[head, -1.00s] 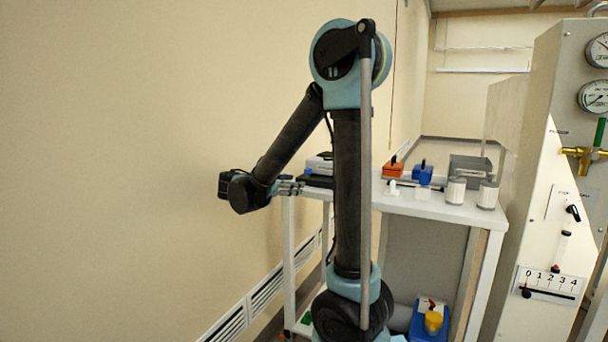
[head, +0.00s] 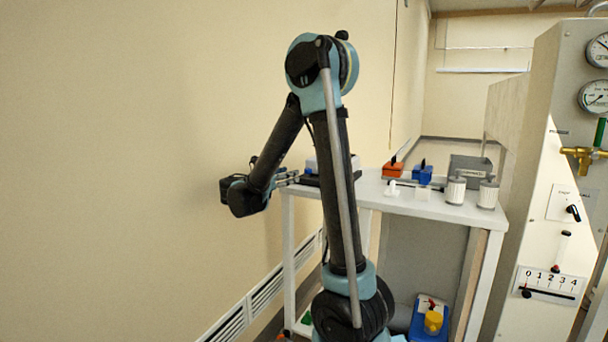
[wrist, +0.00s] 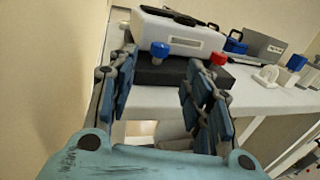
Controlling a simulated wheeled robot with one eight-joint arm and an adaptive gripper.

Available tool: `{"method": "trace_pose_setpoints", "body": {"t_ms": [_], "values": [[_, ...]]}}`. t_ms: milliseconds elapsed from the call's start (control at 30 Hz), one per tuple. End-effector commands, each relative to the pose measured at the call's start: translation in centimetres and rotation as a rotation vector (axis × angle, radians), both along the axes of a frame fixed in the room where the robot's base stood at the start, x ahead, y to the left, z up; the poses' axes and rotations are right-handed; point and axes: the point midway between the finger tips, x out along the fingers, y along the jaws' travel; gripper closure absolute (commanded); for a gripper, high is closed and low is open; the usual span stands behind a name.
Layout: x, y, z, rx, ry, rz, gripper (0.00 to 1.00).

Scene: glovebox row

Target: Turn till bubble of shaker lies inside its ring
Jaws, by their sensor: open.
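The shaker (wrist: 182,36) stands at the table's left end, with a white body over a dark base (wrist: 172,75). In the wrist view, a blue knob (wrist: 161,50) shows at its near side and a red knob (wrist: 218,58) at its right. I cannot make out the bubble or its ring. My gripper (wrist: 162,75) is open, its fingers spread either side of the blue knob in the picture; nothing is between them. In the head view my gripper (head: 290,177) is by the table's left end, and my arm partly hides the shaker (head: 312,166).
The white table (head: 400,203) also carries an orange box (head: 393,170), a blue box (head: 423,176), two capped jars (head: 455,191) and a grey bin (head: 470,170). The wall is close on the left. A gauge panel (head: 560,200) stands at the right.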

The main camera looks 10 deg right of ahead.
Motion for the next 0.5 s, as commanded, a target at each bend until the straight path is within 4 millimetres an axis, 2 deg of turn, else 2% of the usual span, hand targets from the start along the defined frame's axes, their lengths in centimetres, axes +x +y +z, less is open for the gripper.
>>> {"method": "trace_pose_setpoints", "body": {"t_ms": [500], "values": [[4.9, -6.1, 0.0, 0.0, 0.0, -0.003, 0.54]]}}
